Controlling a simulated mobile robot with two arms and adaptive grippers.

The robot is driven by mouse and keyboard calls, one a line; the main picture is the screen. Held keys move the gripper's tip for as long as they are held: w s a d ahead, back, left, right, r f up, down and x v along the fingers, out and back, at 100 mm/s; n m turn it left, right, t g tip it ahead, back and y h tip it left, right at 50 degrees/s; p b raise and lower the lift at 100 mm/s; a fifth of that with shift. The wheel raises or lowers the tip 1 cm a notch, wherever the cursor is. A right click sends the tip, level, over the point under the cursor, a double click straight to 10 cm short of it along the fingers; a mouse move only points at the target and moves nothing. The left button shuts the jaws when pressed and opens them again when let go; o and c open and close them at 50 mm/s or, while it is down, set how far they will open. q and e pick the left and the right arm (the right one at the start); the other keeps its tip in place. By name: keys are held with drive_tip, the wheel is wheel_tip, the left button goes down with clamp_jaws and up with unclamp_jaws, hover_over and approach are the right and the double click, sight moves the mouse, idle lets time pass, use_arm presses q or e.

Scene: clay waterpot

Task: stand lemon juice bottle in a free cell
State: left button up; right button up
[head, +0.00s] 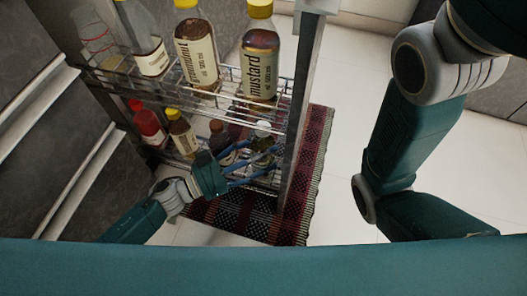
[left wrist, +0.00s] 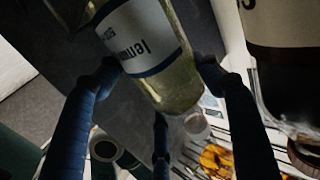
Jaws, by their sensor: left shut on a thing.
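The lemon juice bottle (left wrist: 172,80), clear with pale yellow liquid and a white label, is between the blue fingers of my left gripper (left wrist: 155,80) in the left wrist view. It looks tilted there. In the head view, my left gripper (head: 256,166) is shut on this bottle (head: 262,142) at the right end of the rack's lower shelf. The bottle's base and the cell floor are hidden in the head view, so I cannot tell whether it touches the shelf. My right arm shows at the right, but its gripper is out of view.
The wire rack (head: 285,92) holds tall oil bottles above, including mustard (head: 260,62) and groundnut (head: 197,55). Below stand a red-capped bottle (head: 149,127), a yellow-capped bottle (head: 183,135) and a dark bottle (head: 221,140). A metal post (head: 300,100) borders the right side, above a patterned rug (head: 314,165).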

use_arm(q)
drive_tip(key=shift+r, duration=0.1)
drive_tip(key=o, duration=1.8)
drive_tip(key=shift+c, duration=0.2)
drive_tip(key=v, duration=1.2)
drive_tip(key=shift+s+d, duration=0.1)
